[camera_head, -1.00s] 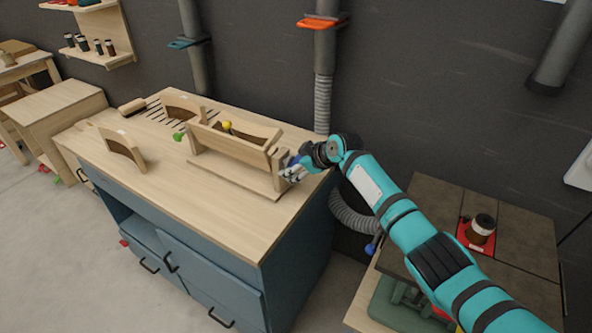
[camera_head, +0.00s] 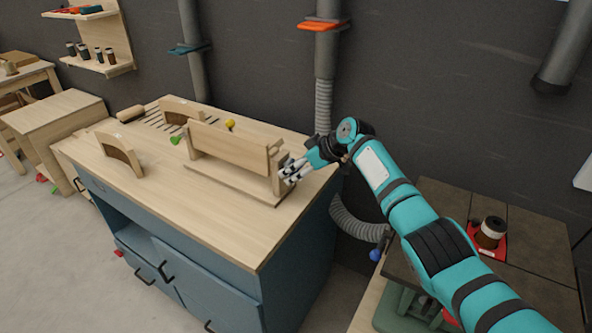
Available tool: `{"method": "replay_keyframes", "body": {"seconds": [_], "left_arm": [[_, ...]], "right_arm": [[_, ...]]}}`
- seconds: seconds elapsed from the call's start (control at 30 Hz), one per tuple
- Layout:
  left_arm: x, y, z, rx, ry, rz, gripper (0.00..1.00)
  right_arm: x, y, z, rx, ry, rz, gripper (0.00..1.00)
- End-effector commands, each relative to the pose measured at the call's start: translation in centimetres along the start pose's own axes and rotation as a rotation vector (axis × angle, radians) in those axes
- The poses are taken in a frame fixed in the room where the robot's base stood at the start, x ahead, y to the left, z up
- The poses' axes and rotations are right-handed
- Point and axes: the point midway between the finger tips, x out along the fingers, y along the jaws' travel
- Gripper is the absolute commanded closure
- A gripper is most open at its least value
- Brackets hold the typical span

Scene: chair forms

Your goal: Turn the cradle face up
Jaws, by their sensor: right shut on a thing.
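The cradle (camera_head: 228,148) is a long pale wooden trough in a stand on the blue workbench's wooden top. A flat long board faces me, and its inside is hidden. The stand has a base board (camera_head: 232,184) and an upright at each end. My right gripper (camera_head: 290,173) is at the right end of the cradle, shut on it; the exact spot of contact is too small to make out. My left gripper is not in view.
Curved wooden forms stand on the bench top (camera_head: 190,215), one at the left (camera_head: 119,153) and one behind (camera_head: 180,109). A yellow knob (camera_head: 230,124) and a green one (camera_head: 175,140) are near the cradle. A dark-topped table (camera_head: 455,208) with a jar (camera_head: 491,232) stands right.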

Motion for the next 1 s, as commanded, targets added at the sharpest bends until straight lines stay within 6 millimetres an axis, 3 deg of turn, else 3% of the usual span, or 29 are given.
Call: {"method": "replay_keyframes", "body": {"seconds": [0.37, 0.4, 0.57, 1.0], "left_arm": [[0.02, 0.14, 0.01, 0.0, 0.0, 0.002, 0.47], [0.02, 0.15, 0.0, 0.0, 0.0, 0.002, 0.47], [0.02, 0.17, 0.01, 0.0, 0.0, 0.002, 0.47], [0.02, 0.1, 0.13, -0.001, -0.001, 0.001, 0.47]], "right_arm": [[0.08, -0.11, 0.09, 0.015, 0.001, -0.007, 0.93], [0.08, -0.11, 0.09, 0.016, 0.001, -0.007, 0.33], [0.06, -0.09, 0.06, 0.013, 0.001, -0.006, 0.12], [-0.91, 0.06, 0.03, 0.008, 0.003, -0.003, 0.12]]}}
